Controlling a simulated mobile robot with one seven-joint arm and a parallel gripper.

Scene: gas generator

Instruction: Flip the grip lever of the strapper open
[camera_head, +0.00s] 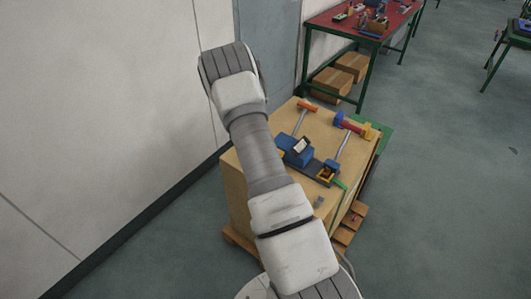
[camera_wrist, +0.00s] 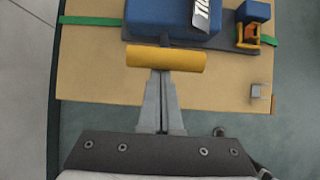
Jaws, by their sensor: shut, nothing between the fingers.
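The strapper (camera_head: 294,157) is a blue tool with a white-lettered dark label, on a dark base on top of a large cardboard box. Its blue body also shows at the top of the wrist view (camera_wrist: 165,17). A yellow cylindrical grip (camera_wrist: 167,58), which looks like the grip lever's handle, sticks out from the body toward me. My gripper (camera_wrist: 161,72) is shut and empty, with its fingertips at the middle of the grip's near edge. I cannot tell whether they touch. In the head view my arm hides the gripper and most of the grip.
A green strap (camera_wrist: 92,20) runs across the box under the strapper. A small grey clip (camera_wrist: 256,90) lies at the right.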

